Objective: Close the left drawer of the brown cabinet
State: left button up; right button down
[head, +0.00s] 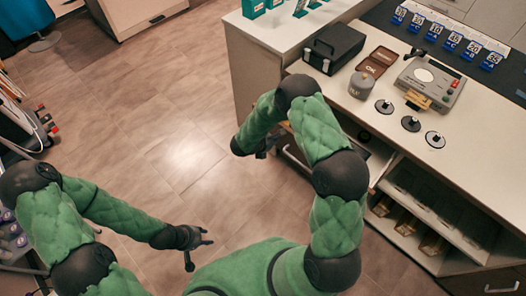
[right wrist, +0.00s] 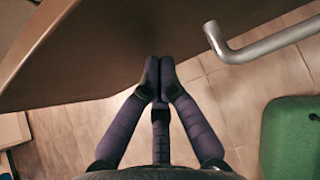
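The brown cabinet (head: 258,72) stands under the pale counter, right of centre in the head view. A pulled-out drawer (head: 374,150) shows at its front, partly hidden behind my right arm. A metal handle (head: 294,157) is just left of that arm. My right gripper (head: 263,151) is low beside the cabinet front. In the right wrist view its fingertips (right wrist: 159,68) are together with nothing between them, close to a brown panel (right wrist: 110,45); contact cannot be told. A metal bar handle (right wrist: 262,45) is to their right. My left gripper (head: 197,246) is open and empty over the floor.
Open compartments (head: 420,215) with boxes lie lower right. Another handle (head: 500,287) is at bottom right. Tiled floor (head: 140,100) is clear at left centre.

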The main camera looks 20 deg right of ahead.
jog(key=w+d+b, duration=0.1)
jog(key=w+d, duration=0.1)
jog(key=d, duration=0.4)
jog(key=w+d+b, duration=0.2)
jog(key=w+d, duration=0.1)
jog(key=d, duration=0.4)
jog(key=w+d+b, duration=0.1)
jog(key=w+d, duration=0.2)
jog(key=d, duration=0.4)
jog(key=shift+w+d, duration=0.1)
jog(key=shift+w, duration=0.05)
jog(key=shift+w+d+b, duration=0.25)
jog(key=shift+d+b, duration=0.05)
jog(key=shift+d, duration=0.2)
pick_arm(q)
notch_tip(320, 180, down, 5)
jog(key=shift+f, duration=0.1)
pick_arm(e)
jog(key=shift+d, duration=0.1)
jog(key=shift+r, duration=0.1)
